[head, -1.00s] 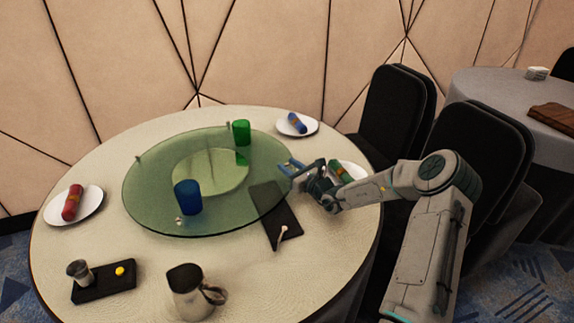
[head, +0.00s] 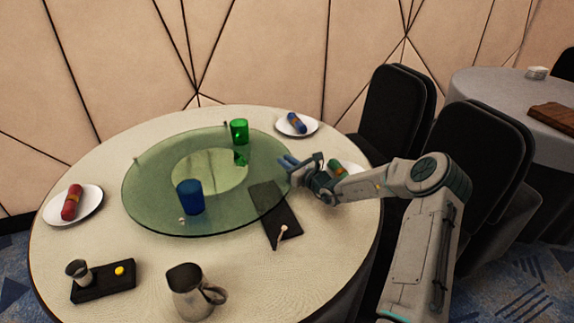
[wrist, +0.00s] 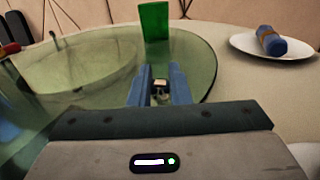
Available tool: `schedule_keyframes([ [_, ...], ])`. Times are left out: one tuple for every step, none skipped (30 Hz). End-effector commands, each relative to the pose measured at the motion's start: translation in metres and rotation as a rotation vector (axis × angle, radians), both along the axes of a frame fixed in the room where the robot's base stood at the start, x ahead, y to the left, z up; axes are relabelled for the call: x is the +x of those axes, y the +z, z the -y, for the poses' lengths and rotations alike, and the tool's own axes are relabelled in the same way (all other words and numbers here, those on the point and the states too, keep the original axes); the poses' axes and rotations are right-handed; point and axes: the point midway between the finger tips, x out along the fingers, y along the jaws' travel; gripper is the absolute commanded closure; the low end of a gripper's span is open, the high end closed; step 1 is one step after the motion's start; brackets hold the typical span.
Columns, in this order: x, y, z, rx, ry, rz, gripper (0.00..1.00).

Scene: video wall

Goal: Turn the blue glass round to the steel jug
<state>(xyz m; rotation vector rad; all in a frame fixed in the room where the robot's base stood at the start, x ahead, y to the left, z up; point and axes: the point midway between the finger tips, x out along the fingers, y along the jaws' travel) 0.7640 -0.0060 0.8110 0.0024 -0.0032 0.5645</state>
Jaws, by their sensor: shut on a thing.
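The blue glass (head: 190,197) stands on the front part of the green glass turntable (head: 150,205). The steel jug (head: 188,293), with its handle to the right, stands on the table in front of the turntable, off its rim. My gripper (head: 288,164) is at the turntable's right rim. In the wrist view its blue fingers (wrist: 158,88) are shut on a small pale knob (wrist: 160,84) at the rim. The green glass (head: 239,132) stands at the turntable's back and also shows in the wrist view (wrist: 154,22).
Other small knobs stand on the rim, one near the blue glass (head: 182,220). A black tray (head: 105,290) with a small steel cup is front left. Plates with rolled napkins stand around the table (head: 60,270).

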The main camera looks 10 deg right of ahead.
Motion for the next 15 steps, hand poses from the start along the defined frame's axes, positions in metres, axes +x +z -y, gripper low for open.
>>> schedule_keyframes([
  [0.006, 0.001, 0.001, 0.001, 0.014, 0.007, 1.0],
  [0.009, 0.0, 0.002, 0.0, 0.023, 0.006, 1.0],
  [0.013, 0.0, 0.002, -0.002, 0.035, 0.003, 1.0],
  [0.017, -0.001, 0.003, -0.003, 0.042, 0.003, 1.0],
  [0.02, -0.001, 0.003, -0.003, 0.046, 0.002, 1.0],
  [0.025, -0.001, 0.004, -0.003, 0.049, 0.002, 1.0],
  [0.028, -0.001, 0.005, -0.003, 0.048, 0.002, 1.0],
  [0.031, -0.001, 0.005, -0.004, 0.049, 0.001, 1.0],
  [0.034, 0.0, 0.005, -0.004, 0.049, 0.001, 1.0],
  [0.036, 0.0, 0.005, -0.004, 0.048, 0.0, 1.0],
  [0.037, 0.0, 0.005, -0.004, 0.048, 0.0, 1.0],
  [0.038, 0.0, 0.006, -0.003, 0.048, -0.001, 1.0],
  [0.039, 0.0, 0.006, -0.003, 0.048, -0.001, 1.0],
  [0.039, 0.0, 0.006, -0.003, 0.047, -0.001, 1.0],
  [0.039, 0.0, 0.006, -0.003, 0.047, -0.003, 1.0],
])
